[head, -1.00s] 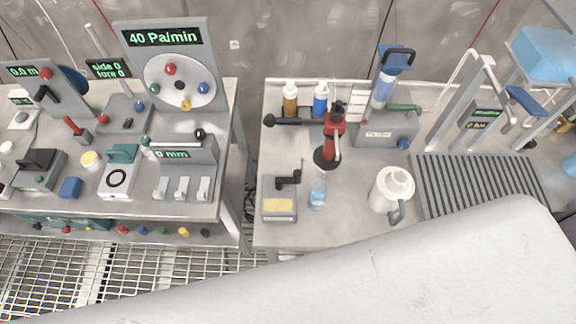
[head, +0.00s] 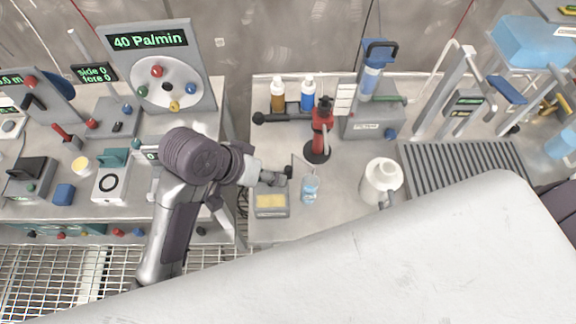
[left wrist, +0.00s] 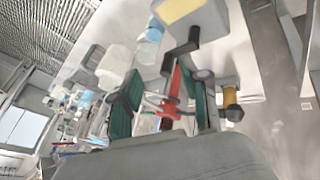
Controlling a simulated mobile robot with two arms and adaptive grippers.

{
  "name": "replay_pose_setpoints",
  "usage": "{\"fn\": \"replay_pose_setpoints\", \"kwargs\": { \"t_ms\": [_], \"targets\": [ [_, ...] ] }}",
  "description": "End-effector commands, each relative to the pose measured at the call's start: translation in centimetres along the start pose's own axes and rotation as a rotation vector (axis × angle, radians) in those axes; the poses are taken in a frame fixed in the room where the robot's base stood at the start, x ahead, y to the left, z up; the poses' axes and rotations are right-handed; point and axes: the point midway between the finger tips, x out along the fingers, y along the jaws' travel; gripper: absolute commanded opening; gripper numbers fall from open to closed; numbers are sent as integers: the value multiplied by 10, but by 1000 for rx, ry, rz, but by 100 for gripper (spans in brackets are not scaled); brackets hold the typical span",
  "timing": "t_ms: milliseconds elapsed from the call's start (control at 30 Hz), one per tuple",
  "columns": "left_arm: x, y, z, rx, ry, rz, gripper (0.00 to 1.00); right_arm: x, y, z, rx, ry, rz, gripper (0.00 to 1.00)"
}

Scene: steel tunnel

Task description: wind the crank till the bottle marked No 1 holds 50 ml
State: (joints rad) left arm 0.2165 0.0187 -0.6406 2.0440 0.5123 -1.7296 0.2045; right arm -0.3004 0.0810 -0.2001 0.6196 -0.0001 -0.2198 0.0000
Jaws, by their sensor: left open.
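My left gripper (head: 268,177) is over the grey box with a yellow panel (head: 270,201), at the small black crank, which it largely hides in the head view. In the left wrist view the gripper (left wrist: 165,98) is open, its green-padded fingers apart. The black crank (left wrist: 187,42) shows beyond the fingertips there; whether they touch is unclear. A small clear bottle with pale blue liquid (head: 310,188) stands just right of the box; it also shows in the left wrist view (left wrist: 150,36). Its marking and level are too small to read. My right gripper is out of view.
A red stand (head: 319,135) rises behind the bottle, and a white jug (head: 381,182) stands to its right. Brown (head: 277,96) and blue (head: 307,95) bottles stand at the back. A ribbed grey tray (head: 460,172) lies further right. A gap separates the two benches.

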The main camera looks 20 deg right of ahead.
Motion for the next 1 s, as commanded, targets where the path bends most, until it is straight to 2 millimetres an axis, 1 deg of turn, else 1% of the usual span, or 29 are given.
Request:
{"fn": "replay_pose_setpoints", "kwargs": {
  "t_ms": [33,133,200,300,500,600,700,767,867,1000],
  "targets": [
    [-3,15,-19,68,-25,11,46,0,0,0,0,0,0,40],
    [-5,41,-40,178,-107,19,46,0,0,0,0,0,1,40],
    [-7,53,-51,247,-174,-1,46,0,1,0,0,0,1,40],
    [-12,61,-63,325,-274,-58,46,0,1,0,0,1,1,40],
    [-27,55,-79,390,-430,-209,46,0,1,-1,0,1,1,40],
    [-33,51,-83,394,-469,-259,46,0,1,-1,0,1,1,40],
    [-35,48,-85,394,-489,-282,46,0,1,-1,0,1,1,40],
    [-33,47,-84,393,-493,-285,46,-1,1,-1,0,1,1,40],
    [-25,43,-79,391,-494,-284,46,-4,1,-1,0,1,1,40],
    [-4,34,-69,390,-494,-284,46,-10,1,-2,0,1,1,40]
  ]
}}
